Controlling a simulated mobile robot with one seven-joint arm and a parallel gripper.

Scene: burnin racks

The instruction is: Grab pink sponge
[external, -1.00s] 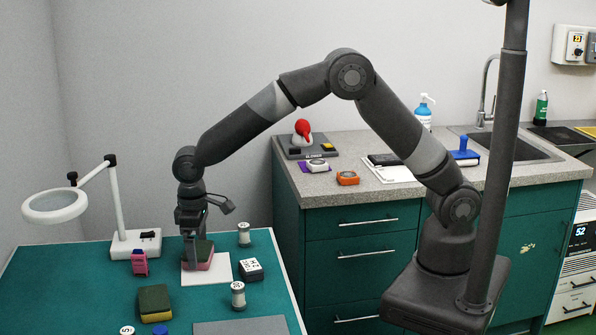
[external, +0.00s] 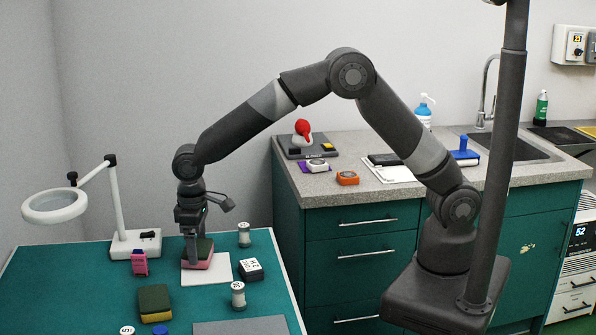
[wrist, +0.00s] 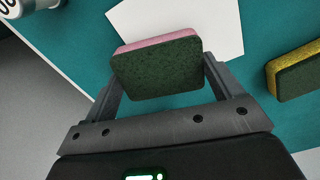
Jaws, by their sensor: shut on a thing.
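The pink sponge (external: 199,264) has a pink body and a dark green scouring face. In the external view it is at a white sheet (external: 216,271) on the green table. In the wrist view the sponge (wrist: 157,68) sits between the two fingers, its green face toward the camera and a pink edge showing behind. My gripper (external: 192,256) points down and is shut on the sponge; its fingers (wrist: 160,82) lie along the two sides in the wrist view. I cannot tell whether the sponge touches the sheet.
A yellow sponge with a green face (external: 154,303) lies at the front left. A pink item (external: 139,263) and a magnifier lamp (external: 122,243) stand left. A white-and-black block (external: 250,269) and spools (external: 238,295) stand right. A grey mat (external: 245,326) lies at the front.

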